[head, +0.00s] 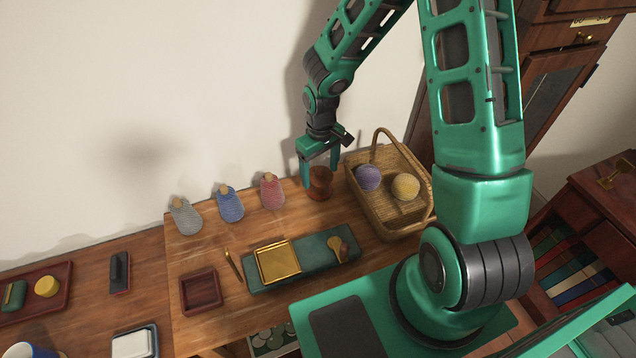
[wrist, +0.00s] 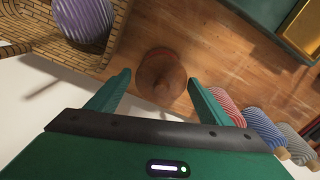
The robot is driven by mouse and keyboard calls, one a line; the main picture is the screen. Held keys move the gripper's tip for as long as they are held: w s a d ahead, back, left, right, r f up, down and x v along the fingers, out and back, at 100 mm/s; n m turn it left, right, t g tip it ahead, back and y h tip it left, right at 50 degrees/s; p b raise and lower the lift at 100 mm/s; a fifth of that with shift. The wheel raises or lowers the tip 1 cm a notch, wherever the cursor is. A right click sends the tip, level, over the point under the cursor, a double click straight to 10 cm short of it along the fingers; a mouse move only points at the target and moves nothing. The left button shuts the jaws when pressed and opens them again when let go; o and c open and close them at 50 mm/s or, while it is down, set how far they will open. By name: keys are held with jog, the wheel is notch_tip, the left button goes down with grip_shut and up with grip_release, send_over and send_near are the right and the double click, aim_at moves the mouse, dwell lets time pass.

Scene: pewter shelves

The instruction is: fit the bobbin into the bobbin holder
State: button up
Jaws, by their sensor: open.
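A brown turned-wood piece, seemingly the bobbin (head: 320,185), stands upright near the back of the wooden table, left of the basket. In the wrist view this bobbin (wrist: 160,78) is round, with a knob in its middle. My gripper (head: 319,175) is open above it, pointing down. In the wrist view my gripper (wrist: 159,80) has one finger on each side of the bobbin, with gaps and no clear contact. A small dark-red square tray (head: 201,291) at the table's front left may be the bobbin holder; I cannot tell for sure.
A wicker basket (head: 383,216) with a purple and a yellow ball stands close on the right. Grey, blue and red thread cones (head: 230,204) stand along the back left. A green mat (head: 317,252) carries a gold square tray (head: 278,262).

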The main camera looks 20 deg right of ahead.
aim_at(320, 179)
jog(key=shift+f, duration=1.85)
jog(key=c, duration=0.8)
jog(key=shift+r, duration=0.1)
jog(key=shift+c, duration=0.2)
